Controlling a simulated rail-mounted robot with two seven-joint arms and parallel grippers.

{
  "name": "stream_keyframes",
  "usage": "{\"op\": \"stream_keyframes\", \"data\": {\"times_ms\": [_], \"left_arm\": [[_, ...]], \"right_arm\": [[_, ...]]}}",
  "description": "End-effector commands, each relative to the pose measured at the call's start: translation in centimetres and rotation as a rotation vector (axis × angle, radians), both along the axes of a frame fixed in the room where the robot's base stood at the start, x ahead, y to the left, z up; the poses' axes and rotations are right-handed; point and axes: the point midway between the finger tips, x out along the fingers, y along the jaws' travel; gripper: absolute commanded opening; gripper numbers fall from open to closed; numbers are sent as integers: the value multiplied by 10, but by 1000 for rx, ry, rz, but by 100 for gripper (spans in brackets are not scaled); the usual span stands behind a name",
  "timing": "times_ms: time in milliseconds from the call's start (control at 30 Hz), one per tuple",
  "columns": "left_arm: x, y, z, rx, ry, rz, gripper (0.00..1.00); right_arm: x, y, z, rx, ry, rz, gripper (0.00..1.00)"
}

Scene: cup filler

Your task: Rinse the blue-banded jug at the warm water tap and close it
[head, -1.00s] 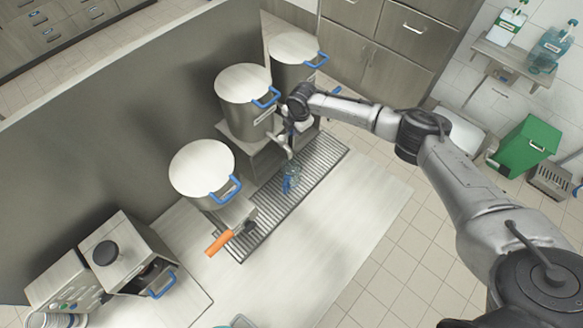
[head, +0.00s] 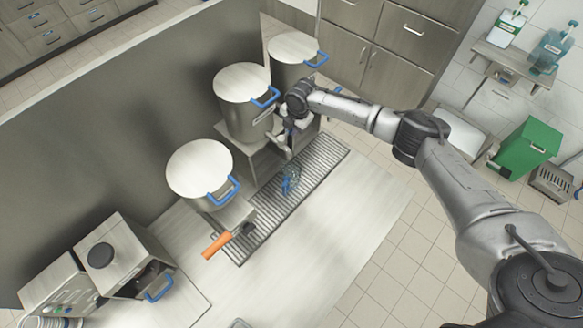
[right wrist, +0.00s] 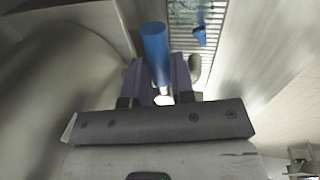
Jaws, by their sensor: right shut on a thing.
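The blue-banded jug (head: 291,181) is a small clear vessel standing on the grated drip tray (head: 262,222), below a metal spout (head: 281,157). It also shows at the top of the right wrist view (right wrist: 200,32). My right gripper (head: 291,124) is above the jug, beside the middle pot, its fingers mostly hidden in the head view. In the right wrist view my right gripper (right wrist: 160,88) is shut on a blue cylindrical tap handle (right wrist: 155,48). I cannot tell whether water runs from the spout. My left gripper is out of view.
Lidded steel pots with blue handles (head: 199,169) stand along the partition. A metal box with a dark knob (head: 102,255) is at lower left. The counter (head: 318,243) right of the tray is clear.

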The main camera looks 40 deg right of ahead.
Motion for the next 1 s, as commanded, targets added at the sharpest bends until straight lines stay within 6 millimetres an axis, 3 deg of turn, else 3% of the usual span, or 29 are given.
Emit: {"op": "stream_keyframes", "data": {"times_ms": [167, 200, 500, 767, 1000], "left_arm": [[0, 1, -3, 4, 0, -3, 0], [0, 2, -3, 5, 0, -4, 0], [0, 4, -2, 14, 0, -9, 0], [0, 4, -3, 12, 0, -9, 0], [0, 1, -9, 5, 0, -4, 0]], "right_arm": [[2, 0, -1, -1, -7, 19, 0], [2, 1, -1, -1, -7, 19, 26], [2, 1, -1, 0, -5, 17, 54], [1, 0, 1, 0, -5, 16, 54], [-4, -2, 28, 0, -8, 17, 54]]}}
